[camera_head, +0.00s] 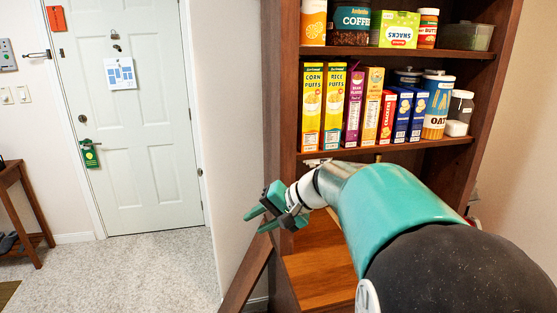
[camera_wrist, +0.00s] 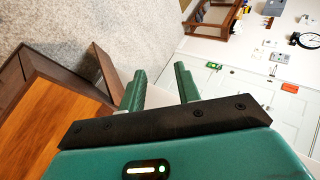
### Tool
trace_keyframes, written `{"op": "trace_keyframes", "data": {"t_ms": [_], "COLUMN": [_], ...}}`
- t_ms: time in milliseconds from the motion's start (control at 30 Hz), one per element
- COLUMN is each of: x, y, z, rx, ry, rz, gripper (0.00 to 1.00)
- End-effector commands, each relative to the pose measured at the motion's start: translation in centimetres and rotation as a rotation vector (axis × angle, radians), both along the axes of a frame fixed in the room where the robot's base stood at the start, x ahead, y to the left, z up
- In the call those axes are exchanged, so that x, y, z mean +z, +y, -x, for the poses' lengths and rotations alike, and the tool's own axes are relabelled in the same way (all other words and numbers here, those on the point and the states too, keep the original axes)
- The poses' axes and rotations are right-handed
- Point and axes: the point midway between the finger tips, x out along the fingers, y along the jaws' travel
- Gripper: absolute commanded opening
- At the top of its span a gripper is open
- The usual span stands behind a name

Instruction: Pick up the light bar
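My gripper (camera_head: 256,221) is in front of the hutch's left edge, left of the lower compartment and pointing left, away from the shelves. It also shows in the wrist view (camera_wrist: 160,74), with its two green fingers apart and nothing between them. I cannot make out a light bar for certain in either view. A small pale piece (camera_head: 318,161) shows just under the cereal shelf, above my wrist; I cannot tell what it is. My arm hides much of the lower compartment.
The wooden hutch (camera_head: 284,110) holds cereal boxes, cans and jars on two shelves. A wooden board (camera_head: 247,280) leans out at its lower left. A white door (camera_head: 140,130) and a small side table (camera_head: 22,175) stand at the left. Carpeted floor (camera_head: 140,265) between is clear.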

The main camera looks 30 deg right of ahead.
Motion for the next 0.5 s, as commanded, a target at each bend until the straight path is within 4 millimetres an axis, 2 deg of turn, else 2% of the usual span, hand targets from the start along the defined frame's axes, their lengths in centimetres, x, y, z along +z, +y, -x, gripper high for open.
{"op": "trace_keyframes", "data": {"t_ms": [33,100,167,233,400,500], "x": [-0.3,-0.2,-0.3,-0.5,-1.4,-2.0], "y": [-2.8,-6.3,-9.6,-13.9,-25.1,-30.3], "z": [-1.5,-3.3,-4.6,-5.8,-6.6,-6.0], "rx": [-0.05,-0.112,-0.166,-0.235,-0.405,-0.486], "ry": [-0.022,-0.072,-0.122,-0.186,-0.362,-0.455], "rz": [-0.058,-0.137,-0.2,-0.269,-0.404,-0.45], "gripper": [0.33,0.33,0.33,0.33,0.33,0.33]}}
